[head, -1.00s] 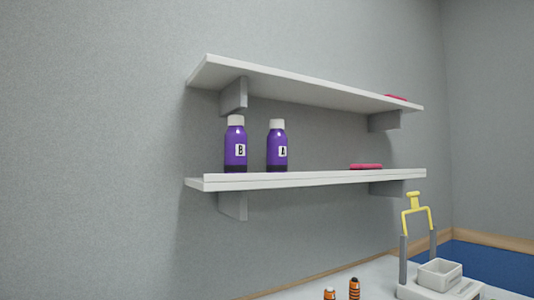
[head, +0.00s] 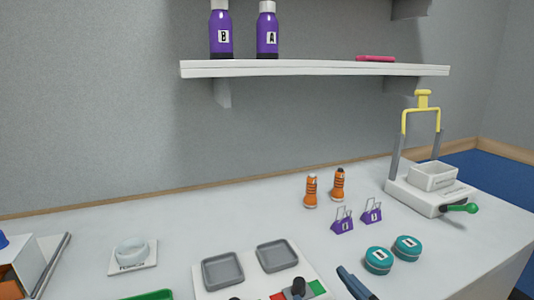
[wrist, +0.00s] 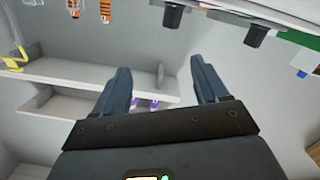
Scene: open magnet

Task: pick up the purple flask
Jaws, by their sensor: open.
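Two purple bottles with pale caps stand upright on the wall shelf in the head view: bottle B (head: 221,36) and, to its right, bottle A (head: 267,36). The top of B's cap is cut off by the frame. Two small purple wedge-shaped things with wire loops, a left one (head: 342,226) and a right one (head: 371,216), stand on the table. I cannot tell which of these is meant by the flask. In the wrist view my gripper (wrist: 163,78) is open and empty. Small purple patches (wrist: 154,103) show beyond its fingers, near the shelf.
The shelf (head: 320,70) juts from the wall with a pink item (head: 375,58) on it. The white table (head: 240,215) below holds orange bottles (head: 311,190), teal tins (head: 378,260), grey trays (head: 223,270) and a yellow-handled device (head: 430,185). A dark blue piece (head: 356,284) shows at the bottom edge.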

